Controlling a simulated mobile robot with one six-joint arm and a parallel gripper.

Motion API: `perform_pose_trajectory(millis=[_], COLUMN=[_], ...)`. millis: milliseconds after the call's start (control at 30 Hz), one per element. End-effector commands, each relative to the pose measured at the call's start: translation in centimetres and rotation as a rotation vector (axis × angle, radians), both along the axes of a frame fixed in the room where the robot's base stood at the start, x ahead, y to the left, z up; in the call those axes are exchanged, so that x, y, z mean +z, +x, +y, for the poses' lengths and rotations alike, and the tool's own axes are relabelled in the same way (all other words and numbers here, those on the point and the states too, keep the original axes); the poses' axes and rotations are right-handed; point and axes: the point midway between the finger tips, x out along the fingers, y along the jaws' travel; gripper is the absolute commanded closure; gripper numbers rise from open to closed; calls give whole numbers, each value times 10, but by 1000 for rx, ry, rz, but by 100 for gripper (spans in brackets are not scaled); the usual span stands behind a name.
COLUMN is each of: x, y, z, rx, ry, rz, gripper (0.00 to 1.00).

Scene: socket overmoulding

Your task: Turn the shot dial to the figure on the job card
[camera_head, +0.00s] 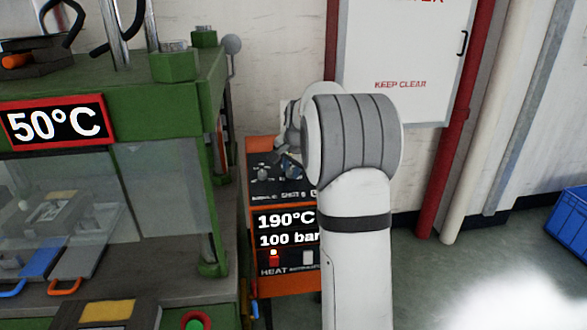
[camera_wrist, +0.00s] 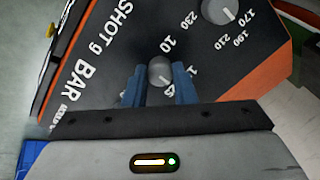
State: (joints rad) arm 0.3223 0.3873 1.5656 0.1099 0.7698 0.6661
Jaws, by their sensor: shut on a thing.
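In the wrist view, a round grey dial knob (camera_wrist: 160,70) stands on the dark sloping panel (camera_wrist: 95,85). My gripper (camera_wrist: 160,82) has its two blue fingers shut on this knob, one on each side. I cannot read the knob's setting. In the head view, my gripper is mostly hidden behind my arm, over the panel (camera_head: 262,185). I cannot make out a job card in either view.
A second dial (camera_wrist: 218,10), marked 170 to 230, is close by at the wrist view's top. The orange unit's display (camera_head: 285,228) reads 190°C and 100 bar. A green press (camera_head: 110,70) showing 50°C stands at left. A blue crate (camera_head: 570,222) is at far right.

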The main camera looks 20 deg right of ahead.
Motion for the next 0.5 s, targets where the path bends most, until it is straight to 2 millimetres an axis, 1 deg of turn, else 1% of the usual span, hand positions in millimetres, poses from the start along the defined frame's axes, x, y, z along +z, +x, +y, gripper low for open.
perform_pose_trajectory(millis=[33, 267, 500], x=[-2, -1, 0], y=[-1, -1, -1], z=[-1, -1, -1], rx=[-2, 0, -1], ry=[0, -1, -1], rz=[5, 3, 2], gripper=[74, 55, 54])
